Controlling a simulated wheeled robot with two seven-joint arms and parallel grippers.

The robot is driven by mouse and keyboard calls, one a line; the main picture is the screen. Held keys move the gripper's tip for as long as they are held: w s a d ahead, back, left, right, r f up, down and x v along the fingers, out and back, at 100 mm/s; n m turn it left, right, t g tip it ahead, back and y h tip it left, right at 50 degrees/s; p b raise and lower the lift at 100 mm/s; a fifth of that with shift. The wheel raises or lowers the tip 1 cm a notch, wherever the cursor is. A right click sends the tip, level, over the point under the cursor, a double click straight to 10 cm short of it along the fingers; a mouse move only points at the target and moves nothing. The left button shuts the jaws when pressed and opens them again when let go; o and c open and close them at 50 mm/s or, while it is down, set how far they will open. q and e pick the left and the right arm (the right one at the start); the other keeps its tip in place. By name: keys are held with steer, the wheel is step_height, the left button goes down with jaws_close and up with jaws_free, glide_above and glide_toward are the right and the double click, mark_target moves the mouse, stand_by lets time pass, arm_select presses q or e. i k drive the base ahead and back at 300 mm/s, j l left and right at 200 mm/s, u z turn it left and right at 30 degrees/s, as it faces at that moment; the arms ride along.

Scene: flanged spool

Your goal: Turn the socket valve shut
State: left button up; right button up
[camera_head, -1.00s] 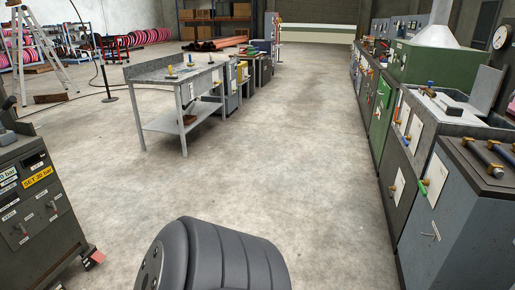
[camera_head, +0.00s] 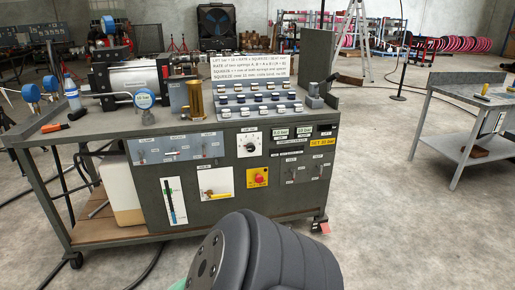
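A dark grey bench cart (camera_head: 240,210) stands ahead with a panel of controls on its front. On the panel is a white plate with a small brass-coloured valve (camera_head: 210,193). Beside it is a red knob on a yellow plate (camera_head: 257,177). I cannot tell from labels which fitting is the socket valve, or its state, as the lettering is too small. Neither gripper shows. A dark grey rounded part of my own body fills the bottom middle and hides some floor.
The cart top carries gauges (camera_head: 144,98), a brass cylinder (camera_head: 195,100), a sign board (camera_head: 252,67) and rows of small knobs. A grey table (camera_head: 465,105) stands at right. Concrete floor between cart and table is clear. Hoses lie on the floor at left.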

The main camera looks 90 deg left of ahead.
mark_target(173, 153)
steer(key=u, duration=3.45)
